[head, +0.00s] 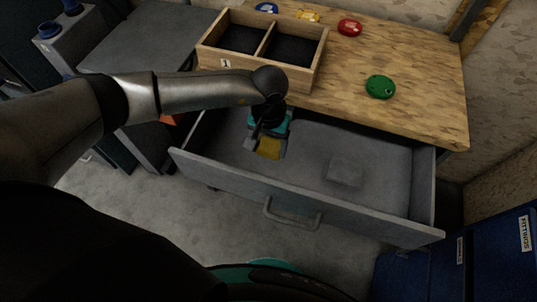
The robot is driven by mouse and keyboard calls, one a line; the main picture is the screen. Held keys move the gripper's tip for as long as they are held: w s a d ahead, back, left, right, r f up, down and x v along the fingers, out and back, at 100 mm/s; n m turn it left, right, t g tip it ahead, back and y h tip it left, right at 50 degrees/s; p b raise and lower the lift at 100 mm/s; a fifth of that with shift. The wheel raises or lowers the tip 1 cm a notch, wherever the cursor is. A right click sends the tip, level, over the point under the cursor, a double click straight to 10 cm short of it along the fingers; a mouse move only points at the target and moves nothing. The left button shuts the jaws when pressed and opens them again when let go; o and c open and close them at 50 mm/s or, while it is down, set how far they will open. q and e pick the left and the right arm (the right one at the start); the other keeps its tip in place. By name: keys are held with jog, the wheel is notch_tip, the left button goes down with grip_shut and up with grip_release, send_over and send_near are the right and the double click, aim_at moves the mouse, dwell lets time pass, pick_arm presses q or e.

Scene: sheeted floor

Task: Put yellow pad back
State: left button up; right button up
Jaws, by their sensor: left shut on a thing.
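A yellow pad (269,148) is between the fingers of my left gripper (267,146). The gripper is shut on it and points down over the open grey drawer (230,184), near its left end. The fingers hide part of the pad, and I cannot tell whether it touches the drawer floor. My right gripper is not in view.
A grey block (345,172) lies in the drawer, right of the gripper. On the wooden worktop (425,75) are a two-compartment wooden tray (309,70), a green disc (380,86), a red disc (349,27), and blue and yellow items behind. Blue bins (490,262) stand lower right.

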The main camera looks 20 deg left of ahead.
aim_at(268, 156)
pick_arm(q)
notch_tip(268, 156, down, 4)
jog(key=shift+r+b, duration=0.15)
jog(key=shift+b, duration=0.3)
jog(key=shift+f, duration=0.5)
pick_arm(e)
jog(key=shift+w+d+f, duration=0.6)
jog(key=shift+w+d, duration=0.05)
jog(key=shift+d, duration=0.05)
pick_arm(q)
jog(key=o, duration=1.1)
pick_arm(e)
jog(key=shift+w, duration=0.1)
pick_arm(q)
jog(key=shift+r, duration=0.1)
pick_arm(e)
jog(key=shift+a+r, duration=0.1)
